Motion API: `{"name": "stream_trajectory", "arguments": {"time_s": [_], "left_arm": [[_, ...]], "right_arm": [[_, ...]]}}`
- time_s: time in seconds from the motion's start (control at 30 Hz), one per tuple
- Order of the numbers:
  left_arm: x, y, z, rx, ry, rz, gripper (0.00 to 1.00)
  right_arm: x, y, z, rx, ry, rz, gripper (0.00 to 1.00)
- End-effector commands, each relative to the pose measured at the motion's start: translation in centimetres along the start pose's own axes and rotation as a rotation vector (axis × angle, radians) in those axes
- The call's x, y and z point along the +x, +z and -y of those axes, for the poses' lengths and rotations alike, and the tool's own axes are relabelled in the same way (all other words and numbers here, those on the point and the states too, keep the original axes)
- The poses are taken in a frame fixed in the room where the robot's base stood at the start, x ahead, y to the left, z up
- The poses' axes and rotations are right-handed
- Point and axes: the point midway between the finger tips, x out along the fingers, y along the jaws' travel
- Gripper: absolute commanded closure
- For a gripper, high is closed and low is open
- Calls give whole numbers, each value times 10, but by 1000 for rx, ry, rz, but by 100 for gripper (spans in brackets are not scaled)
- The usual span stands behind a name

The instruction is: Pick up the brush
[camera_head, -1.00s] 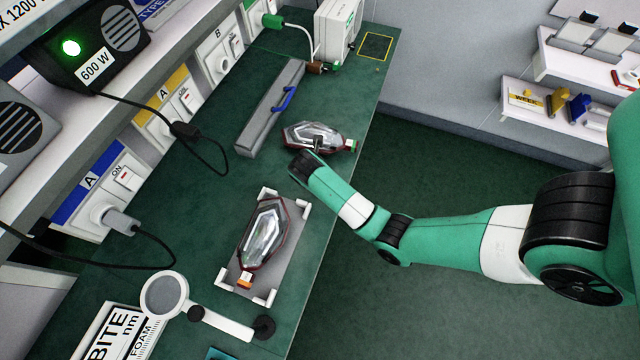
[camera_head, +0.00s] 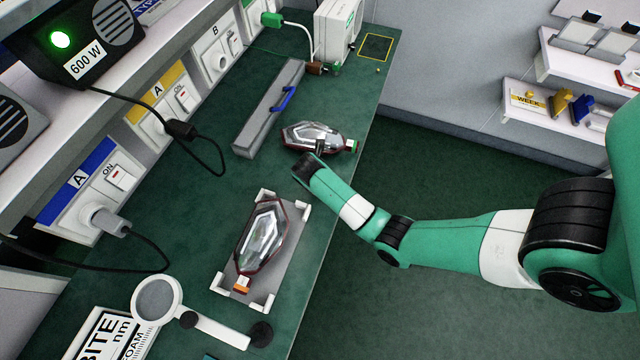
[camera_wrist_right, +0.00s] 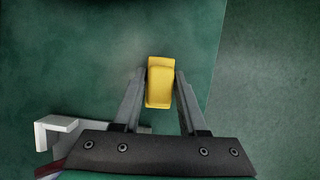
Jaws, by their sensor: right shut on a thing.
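My right gripper (camera_head: 319,147) is over the bench, at the near edge of the farther tail lamp (camera_head: 308,137) in the head view. In the right wrist view the gripper (camera_wrist_right: 160,76) has its two grey fingers on either side of a yellow block-like thing, which I take for the brush (camera_wrist_right: 159,86). It is shut on it. The bristles do not show. In the head view the brush cannot be made out at the gripper. My left gripper is in neither view.
A second tail lamp (camera_head: 260,240) lies in a grey holder with white corners (camera_head: 268,304). A magnifier (camera_head: 158,298) stands at the front. A black cable (camera_head: 218,160) hangs onto the bench.

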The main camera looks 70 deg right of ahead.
Motion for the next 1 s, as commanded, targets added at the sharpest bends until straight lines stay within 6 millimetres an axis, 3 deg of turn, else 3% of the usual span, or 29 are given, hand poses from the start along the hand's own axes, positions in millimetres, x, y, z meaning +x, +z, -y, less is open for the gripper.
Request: {"name": "stream_trajectory", "arguments": {"time_s": [0.27,0.47,0.63,0.77,0.83,1.0], "left_arm": [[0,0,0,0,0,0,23],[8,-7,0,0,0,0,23],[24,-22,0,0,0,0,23],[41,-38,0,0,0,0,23],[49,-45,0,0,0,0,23],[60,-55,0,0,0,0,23]], "right_arm": [[-1,0,0,0,0,0,100],[-14,6,0,1,1,1,100],[-48,12,4,-1,2,2,100],[-92,3,21,-3,4,2,100],[-114,-3,30,-4,4,1,100],[-144,-34,58,-7,0,0,100]]}}
